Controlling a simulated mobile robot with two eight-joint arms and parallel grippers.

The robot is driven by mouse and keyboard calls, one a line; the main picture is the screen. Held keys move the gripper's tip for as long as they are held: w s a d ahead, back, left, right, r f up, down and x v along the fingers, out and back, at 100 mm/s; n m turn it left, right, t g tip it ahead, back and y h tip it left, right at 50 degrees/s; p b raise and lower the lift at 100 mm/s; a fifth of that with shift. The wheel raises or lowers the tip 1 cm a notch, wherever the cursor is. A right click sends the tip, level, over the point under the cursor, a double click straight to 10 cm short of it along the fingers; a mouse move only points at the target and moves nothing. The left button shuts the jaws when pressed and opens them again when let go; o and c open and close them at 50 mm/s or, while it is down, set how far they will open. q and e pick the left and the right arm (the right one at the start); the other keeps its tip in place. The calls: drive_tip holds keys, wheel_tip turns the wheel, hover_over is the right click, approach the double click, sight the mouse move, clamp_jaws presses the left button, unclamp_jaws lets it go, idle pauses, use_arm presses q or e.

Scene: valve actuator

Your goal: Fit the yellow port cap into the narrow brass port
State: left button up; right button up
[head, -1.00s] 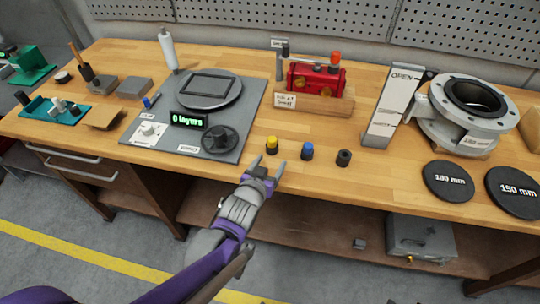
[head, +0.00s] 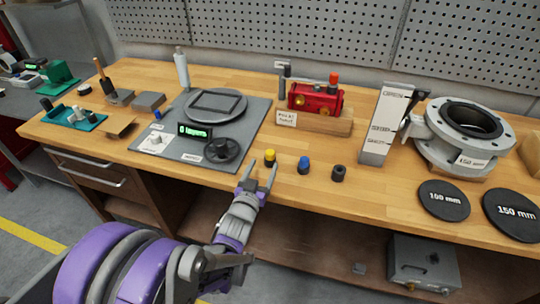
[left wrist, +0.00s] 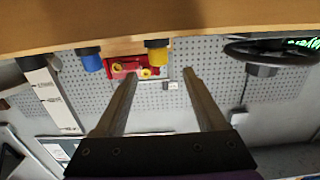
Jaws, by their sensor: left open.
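The yellow port cap (head: 270,156), with a dark base, stands on the table near its front edge. In the left wrist view, which looks upside down, the cap (left wrist: 156,54) appears beyond and between the finger ends. My left gripper (head: 260,167) is open and empty, on the front side of the cap; contact cannot be seen. The red valve block (head: 313,97) sits on a wooden base farther back. It has brass ports, also seen in the left wrist view (left wrist: 147,72); which is narrow is hard to tell. My right gripper is not in view.
A blue cap (head: 304,165) and a black cap (head: 338,173) stand right of the yellow one. A handwheel (head: 222,149) on a grey plate is at left. A small sign (head: 286,117) stands before the red block. Table between caps and block is mostly clear.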

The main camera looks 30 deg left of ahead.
sight(269, 157)
use_arm(q)
drive_tip(key=x, duration=0.5)
drive_tip(key=shift+w+d+f, duration=0.1)
drive_tip(key=shift+w+f, duration=0.1)
drive_tip(key=shift+f, duration=0.1)
clamp_jaws()
